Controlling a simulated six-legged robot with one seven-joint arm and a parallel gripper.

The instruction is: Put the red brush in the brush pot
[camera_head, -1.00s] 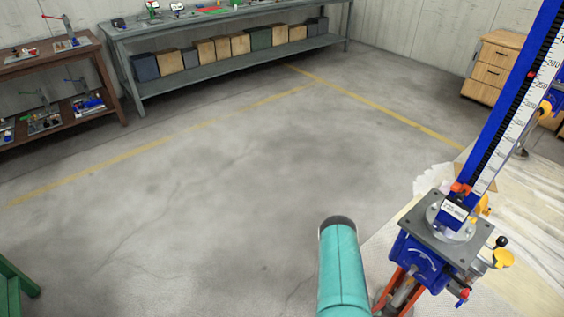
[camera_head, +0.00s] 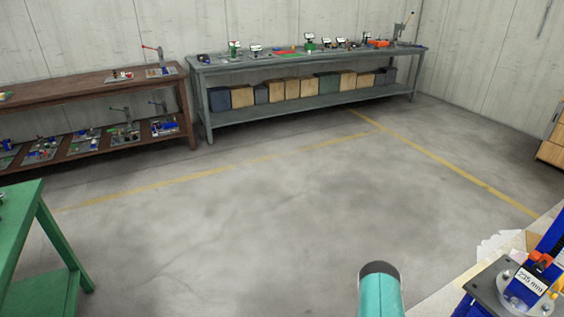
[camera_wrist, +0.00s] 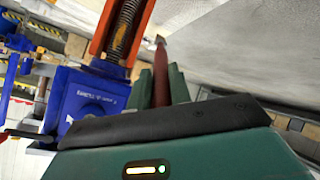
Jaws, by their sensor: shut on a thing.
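In the wrist view, my gripper (camera_wrist: 163,88) has its dark green fingers closed on the red brush (camera_wrist: 160,62). The brush is a slim dark red shaft that points away from the wrist, with a narrow tip at its far end. Its lower part is hidden between the fingers and behind the gripper body. My gripper and the brush do not show in the head view. I cannot make out the brush pot in either view.
A blue screw jack with an orange frame (camera_wrist: 100,50) stands close left of the brush. The head view shows a jack's grey plate (camera_head: 490,290), a green table (camera_head: 20,225), a brown shelf (camera_head: 90,88) and a grey bench (camera_head: 310,100). The middle floor is clear.

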